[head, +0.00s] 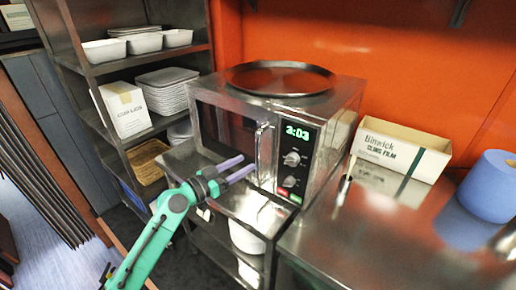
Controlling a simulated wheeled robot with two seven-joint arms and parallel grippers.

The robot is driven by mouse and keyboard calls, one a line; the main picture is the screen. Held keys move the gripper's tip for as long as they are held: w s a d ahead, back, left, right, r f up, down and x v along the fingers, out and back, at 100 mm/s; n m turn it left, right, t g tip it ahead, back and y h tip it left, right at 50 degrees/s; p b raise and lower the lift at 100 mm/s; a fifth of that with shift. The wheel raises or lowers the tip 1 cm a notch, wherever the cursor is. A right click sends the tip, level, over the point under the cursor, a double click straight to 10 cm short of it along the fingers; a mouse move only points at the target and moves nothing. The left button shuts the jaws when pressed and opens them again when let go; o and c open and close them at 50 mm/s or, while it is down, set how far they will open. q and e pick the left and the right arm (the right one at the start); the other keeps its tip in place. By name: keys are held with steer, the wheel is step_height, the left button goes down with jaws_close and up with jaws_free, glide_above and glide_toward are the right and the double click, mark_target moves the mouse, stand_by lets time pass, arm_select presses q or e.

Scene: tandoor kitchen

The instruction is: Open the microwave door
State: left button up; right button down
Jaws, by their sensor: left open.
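The microwave (340,128) is a steel box on a metal shelf, with a green clock display and knobs at the right of its front. Its dark-windowed door (222,130) looks shut. The upright metal door handle (263,148) is at the door's right edge. My left gripper (248,162) is open, its two purple fingers pointing right toward the lower part of the handle. The fingertips are close to the handle; I cannot tell whether they touch it. My right gripper is not in view.
A round dark tray (280,78) lies on top of the microwave. A steel counter (350,245) at right holds a cling film box (405,145) and a blue roll (490,187). A rack with white dishes (168,92) stands at left. A white container (247,236) is below the microwave.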

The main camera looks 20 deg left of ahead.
mark_target(256, 158)
arm_select(q)
steer(key=p+x, duration=0.1)
steer(key=x, duration=0.5)
steer(key=shift+w+d, duration=0.2)
steer(key=shift+w, duration=0.05)
steer(key=shift+s+f, duration=0.1)
steer(key=shift+c, duration=0.4)
jaws_close()
stand_by(0.5)
